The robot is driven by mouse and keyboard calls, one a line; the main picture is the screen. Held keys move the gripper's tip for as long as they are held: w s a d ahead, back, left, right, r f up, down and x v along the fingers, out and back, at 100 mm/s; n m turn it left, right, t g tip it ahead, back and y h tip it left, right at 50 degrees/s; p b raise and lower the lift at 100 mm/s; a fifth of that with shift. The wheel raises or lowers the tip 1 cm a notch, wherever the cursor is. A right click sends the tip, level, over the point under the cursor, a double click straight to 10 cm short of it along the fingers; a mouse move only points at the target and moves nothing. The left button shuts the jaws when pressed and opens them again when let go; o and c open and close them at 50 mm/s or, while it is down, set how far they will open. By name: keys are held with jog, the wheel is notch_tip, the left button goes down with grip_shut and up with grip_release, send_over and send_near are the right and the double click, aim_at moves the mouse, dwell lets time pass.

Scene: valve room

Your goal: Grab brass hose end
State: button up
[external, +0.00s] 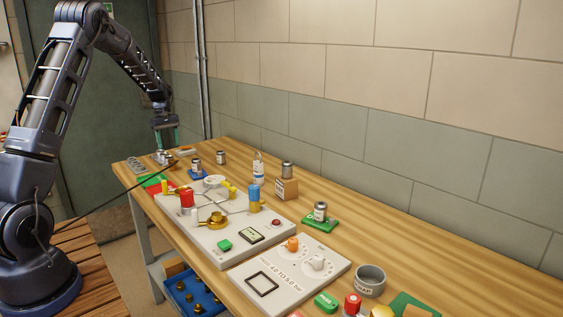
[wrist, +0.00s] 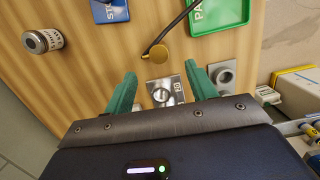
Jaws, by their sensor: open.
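In the external view my gripper (external: 165,138) points down over the far left end of the bench, and the hose (external: 120,192) runs up to that spot. The hose end itself is too small to make out clearly there.
A green tray (wrist: 232,25), a blue mat (wrist: 117,13) and a can (wrist: 42,41) lie nearby. A white valve panel (external: 185,215) stands nearer the external camera.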

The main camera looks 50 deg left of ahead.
aim_at(172, 160)
jog(key=f, duration=0.4)
jog(key=shift+d+f, duration=0.1)
jog(key=shift+d, duration=0.25)
jog(key=shift+w+d+f, duration=0.1)
jog(key=shift+d+f, duration=0.05)
jog(key=shift+f, duration=2.45)
jog(key=c, duration=1.1)
